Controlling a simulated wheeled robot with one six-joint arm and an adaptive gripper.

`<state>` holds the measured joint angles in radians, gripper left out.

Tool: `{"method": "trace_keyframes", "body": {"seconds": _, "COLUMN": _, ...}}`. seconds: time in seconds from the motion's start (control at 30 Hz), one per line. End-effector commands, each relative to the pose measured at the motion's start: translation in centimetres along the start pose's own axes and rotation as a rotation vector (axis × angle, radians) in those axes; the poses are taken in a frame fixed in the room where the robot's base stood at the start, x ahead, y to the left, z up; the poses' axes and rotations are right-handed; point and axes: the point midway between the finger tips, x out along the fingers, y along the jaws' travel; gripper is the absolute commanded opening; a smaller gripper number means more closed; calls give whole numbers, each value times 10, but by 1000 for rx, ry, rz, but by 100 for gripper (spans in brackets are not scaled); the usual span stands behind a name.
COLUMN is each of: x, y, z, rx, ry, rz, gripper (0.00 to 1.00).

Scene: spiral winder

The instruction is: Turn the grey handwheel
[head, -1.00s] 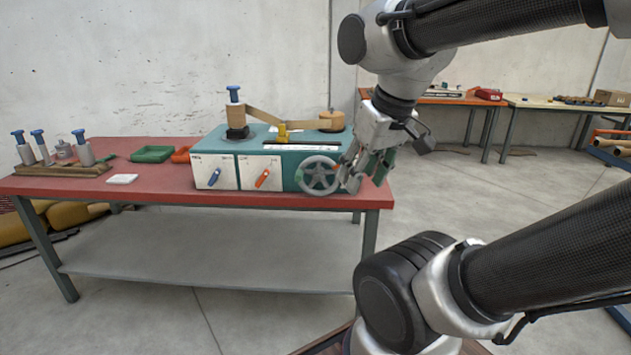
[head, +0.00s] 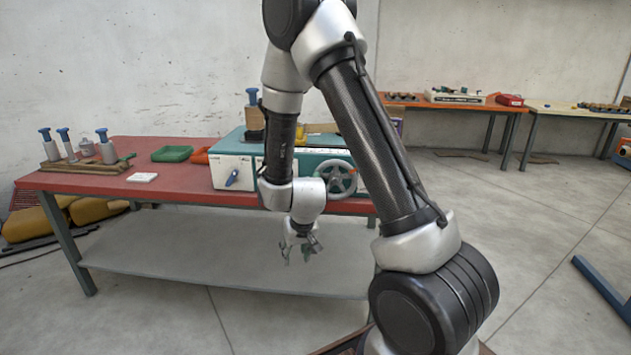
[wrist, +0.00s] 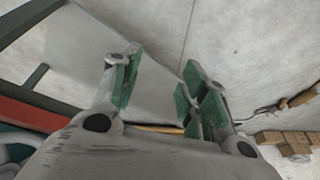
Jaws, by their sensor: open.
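The grey handwheel (head: 338,179) is on the front of the teal winder (head: 230,150), at its right side in the head view. My gripper (head: 299,254) hangs below the red tabletop's front edge, lower and left of the handwheel, apart from it. Its jaws are open and empty. A curved grey and teal piece, perhaps the handwheel and winder, shows at the wrist view's lower left edge. My arm hides the middle of the winder.
A grey lower shelf (head: 180,260) lies behind my gripper. Open floor (head: 530,240) lies to the right.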

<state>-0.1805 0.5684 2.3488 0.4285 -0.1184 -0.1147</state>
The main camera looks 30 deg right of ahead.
Motion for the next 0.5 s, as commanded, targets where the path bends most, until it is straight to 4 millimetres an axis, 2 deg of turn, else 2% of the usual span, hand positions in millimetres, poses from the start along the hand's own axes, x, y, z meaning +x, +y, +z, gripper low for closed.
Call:
{"method": "trace_keyframes", "body": {"seconds": 0.03, "x": 27, "y": 8, "z": -8, "rx": 14, "ry": 75, "rz": 44, "gripper": 44}}
{"method": "trace_keyframes", "body": {"seconds": 0.1, "x": 50, "y": 22, "z": -28, "rx": 26, "ry": 220, "rz": 115, "gripper": 44}}
{"method": "trace_keyframes", "body": {"seconds": 0.2, "x": 57, "y": 47, "z": -62, "rx": 30, "ry": 447, "rz": 238, "gripper": 44}}
{"method": "trace_keyframes", "body": {"seconds": 0.27, "x": 46, "y": 62, "z": -86, "rx": 29, "ry": 592, "rz": 315, "gripper": 44}}
{"method": "trace_keyframes", "body": {"seconds": 0.4, "x": -14, "y": 82, "z": -136, "rx": 24, "ry": 906, "rz": 477, "gripper": 44}}
{"method": "trace_keyframes", "body": {"seconds": 0.5, "x": -49, "y": 90, "z": -151, "rx": 8, "ry": 1046, "rz": 563, "gripper": 44}}
